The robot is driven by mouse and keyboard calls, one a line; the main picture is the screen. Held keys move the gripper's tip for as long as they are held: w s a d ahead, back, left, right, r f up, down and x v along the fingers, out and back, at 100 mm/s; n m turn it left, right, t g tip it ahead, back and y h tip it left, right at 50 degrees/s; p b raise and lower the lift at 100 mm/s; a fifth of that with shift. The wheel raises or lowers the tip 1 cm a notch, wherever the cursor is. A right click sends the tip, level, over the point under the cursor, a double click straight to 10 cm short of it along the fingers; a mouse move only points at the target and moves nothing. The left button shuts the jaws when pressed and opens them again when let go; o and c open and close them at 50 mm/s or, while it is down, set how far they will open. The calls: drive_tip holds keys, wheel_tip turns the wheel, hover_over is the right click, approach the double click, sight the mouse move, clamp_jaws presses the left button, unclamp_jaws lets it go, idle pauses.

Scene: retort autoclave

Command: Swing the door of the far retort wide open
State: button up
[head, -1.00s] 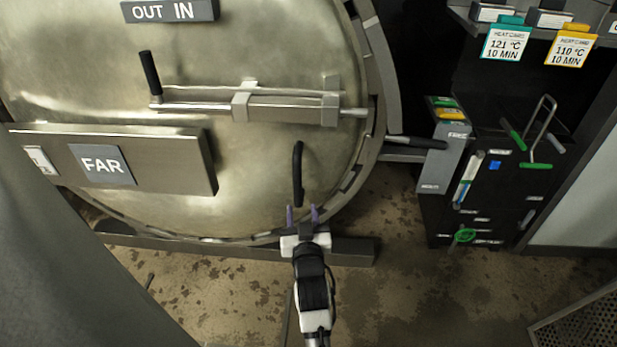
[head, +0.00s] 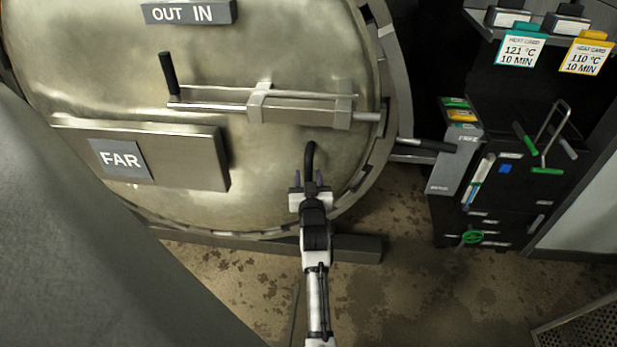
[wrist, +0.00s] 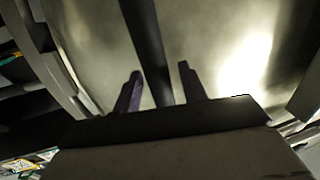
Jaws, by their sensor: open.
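The far retort's round metal door (head: 265,165) fills the left and middle of the head view, with a FAR plate (head: 121,159) on it. It looks closed against its ring (head: 396,90). A black pull handle (head: 309,157) stands on the door's lower right. A sliding bolt (head: 300,107) with a black-knobbed lever (head: 169,72) lies across the door above it. My gripper (head: 310,178) is open at the handle's lower part. In the wrist view the dark handle bar (wrist: 145,45) runs between my two open fingers (wrist: 158,90), with gaps showing on both sides.
A black-gripped lever (head: 425,144) juts from the ring toward a grey box (head: 455,155) on the right. A dark cabinet (head: 500,220) with green-handled tools stands beside it. A low beam (head: 355,248) runs under the door.

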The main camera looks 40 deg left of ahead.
clamp_jaws()
drive_tip(key=shift+s+f, duration=0.15)
idle(0.4)
